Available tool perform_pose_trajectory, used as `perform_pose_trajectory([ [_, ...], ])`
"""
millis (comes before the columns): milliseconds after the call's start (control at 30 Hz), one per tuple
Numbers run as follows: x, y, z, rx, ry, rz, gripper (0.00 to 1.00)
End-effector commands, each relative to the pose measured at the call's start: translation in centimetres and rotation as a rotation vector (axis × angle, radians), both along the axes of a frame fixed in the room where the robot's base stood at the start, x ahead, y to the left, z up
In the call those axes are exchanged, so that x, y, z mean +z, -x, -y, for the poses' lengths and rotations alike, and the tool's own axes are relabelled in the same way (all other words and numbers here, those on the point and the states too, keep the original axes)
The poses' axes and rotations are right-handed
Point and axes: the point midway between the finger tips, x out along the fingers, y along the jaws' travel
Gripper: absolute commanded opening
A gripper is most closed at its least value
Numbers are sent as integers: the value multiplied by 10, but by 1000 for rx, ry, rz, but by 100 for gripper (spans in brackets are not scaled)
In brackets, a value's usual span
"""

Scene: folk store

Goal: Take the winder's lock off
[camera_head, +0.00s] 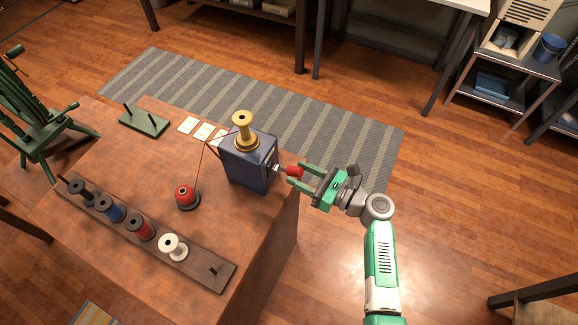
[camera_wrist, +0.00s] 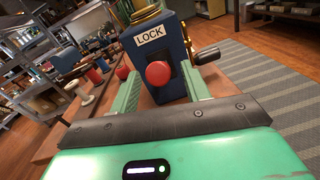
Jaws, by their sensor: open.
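The winder is a blue box (camera_head: 249,165) at the table's right end, with a yellow spool (camera_head: 242,130) on top. A red knob (camera_head: 293,171) sticks out of its right side. In the wrist view the red knob (camera_wrist: 158,74) sits under a white LOCK label (camera_wrist: 150,35) on the winder's blue face (camera_wrist: 172,35). My gripper (camera_head: 297,174) is open, its green fingers pointing at the winder. In the wrist view the knob shows between the two fingers (camera_wrist: 160,90), with gaps on both sides. I cannot tell whether either finger touches it.
A red thread cone (camera_head: 186,196) stands left of the winder, its thread running up to it. A dark rack (camera_head: 200,271) with several spools lies along the front. White cards (camera_head: 204,131) and a green pegged board (camera_head: 144,123) are behind. A black handle (camera_wrist: 207,55) sticks out beside the winder.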

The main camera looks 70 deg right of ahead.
Motion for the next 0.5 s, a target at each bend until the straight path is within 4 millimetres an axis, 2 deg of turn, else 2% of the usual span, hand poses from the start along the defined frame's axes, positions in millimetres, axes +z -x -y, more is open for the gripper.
perform_pose_trajectory([
  [100, -2, -22, 2, 2, 2, 0, 47],
  [200, -2, -35, 4, 0, 1, -1, 47],
  [333, 0, -43, 5, 1, 2, -1, 47],
  [500, 0, -43, 5, 0, 1, -1, 47],
])
